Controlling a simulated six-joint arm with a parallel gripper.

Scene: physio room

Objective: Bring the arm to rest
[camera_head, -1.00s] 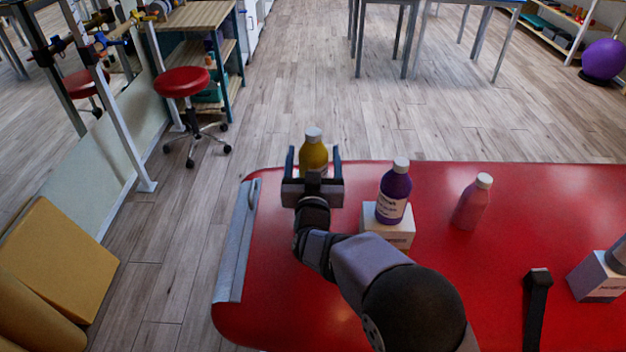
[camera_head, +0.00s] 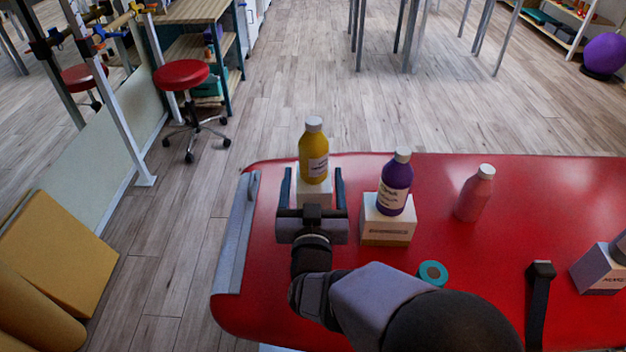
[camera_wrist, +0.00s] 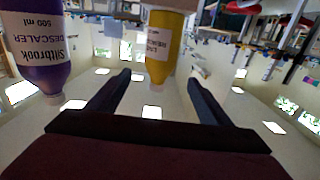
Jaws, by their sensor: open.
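My gripper (camera_head: 313,190) is open and empty over the left part of the red table (camera_head: 270,290). Its two fingers point away from the head camera, toward a yellow bottle (camera_head: 313,160) with a white cap. The yellow bottle stands upright on a white box (camera_head: 314,193). In the wrist view, which is upside down, the yellow bottle (camera_wrist: 165,50) shows beyond and between the open fingers (camera_wrist: 158,90), apart from them.
A purple bottle (camera_head: 395,190) stands on a white box (camera_head: 387,228) right of my gripper. A grey rail (camera_head: 238,235) edges the table's left side.

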